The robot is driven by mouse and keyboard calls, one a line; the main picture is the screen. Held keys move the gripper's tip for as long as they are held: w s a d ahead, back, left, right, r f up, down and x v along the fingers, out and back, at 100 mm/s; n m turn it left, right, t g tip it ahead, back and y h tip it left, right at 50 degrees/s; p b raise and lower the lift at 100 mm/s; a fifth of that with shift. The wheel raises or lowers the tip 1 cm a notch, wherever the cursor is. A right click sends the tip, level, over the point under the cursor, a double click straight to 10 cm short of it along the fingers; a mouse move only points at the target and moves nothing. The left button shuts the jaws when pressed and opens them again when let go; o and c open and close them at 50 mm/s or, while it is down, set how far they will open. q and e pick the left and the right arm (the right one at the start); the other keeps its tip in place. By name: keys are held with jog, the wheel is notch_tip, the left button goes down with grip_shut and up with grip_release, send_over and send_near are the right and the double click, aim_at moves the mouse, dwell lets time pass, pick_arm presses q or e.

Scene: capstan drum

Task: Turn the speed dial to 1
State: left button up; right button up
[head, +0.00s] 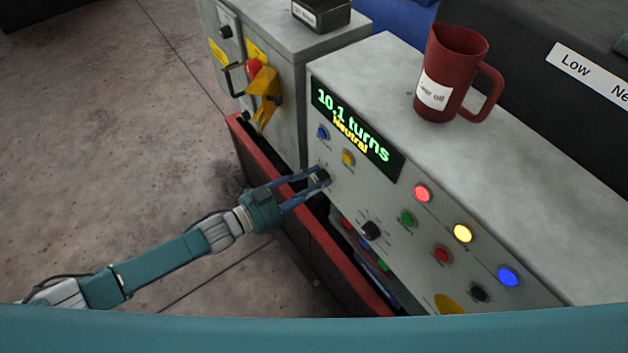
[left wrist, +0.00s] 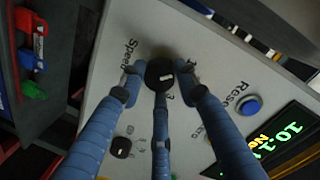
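The speed dial (left wrist: 159,75) is a small black knob with a white mark, on the pale panel beside the "Speed" label in the left wrist view. A "3" is printed near it; another printed mark is partly hidden by a finger. My left gripper (left wrist: 158,80) has its blue fingers spread around the dial, with the tips close to its sides. I see no clear contact. In the head view my left gripper (head: 319,178) reaches the panel's left side, fingers straddling the dial (head: 322,176). My right gripper is not in view.
The display (head: 355,133) reads "10.1 turns" and "Neutral". A blue Reset button (left wrist: 247,104) and another black knob (left wrist: 121,147) are near the dial. Several coloured buttons lie right on the panel. A red mug (head: 450,75) stands on top; a grey cabinet (head: 285,75) is left.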

pick_arm(q)
jog(key=o, duration=0.4)
jog(key=shift+d+r, duration=0.1)
jog(key=shift+s+a, duration=0.25)
jog(key=shift+a, duration=0.2)
jog(key=v, duration=1.1)
